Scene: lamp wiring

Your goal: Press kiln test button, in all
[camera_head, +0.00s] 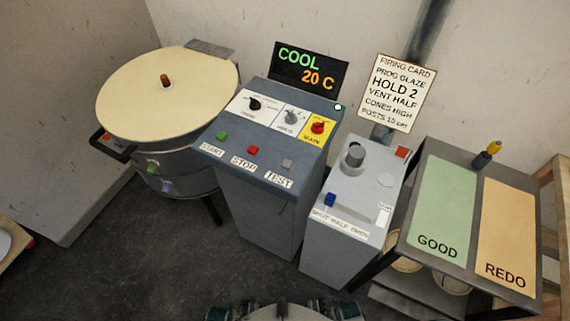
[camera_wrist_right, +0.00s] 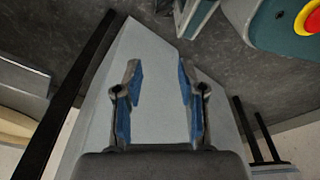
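The kiln control console (camera_head: 262,185) stands in the middle of the head view. Its grey test button (camera_head: 287,163) sits at the right end of the front button row, above a TEST label (camera_head: 279,181). A green start button (camera_head: 222,136) and a red stop button (camera_head: 252,150) are to its left. The display (camera_head: 309,69) reads COOL, 20 C. My right gripper (camera_wrist_right: 159,68) is open and empty in the right wrist view, its blue-padded fingers apart; the console's buttons cannot be made out there. Neither gripper can be made out in the head view.
The kiln (camera_head: 165,95) with a closed cream lid stands left of the console. A grey vent box (camera_head: 345,225) stands close to its right, then a table with GOOD (camera_head: 440,205) and REDO (camera_head: 507,230) mats. A firing card (camera_head: 398,92) hangs behind. The floor in front is dark.

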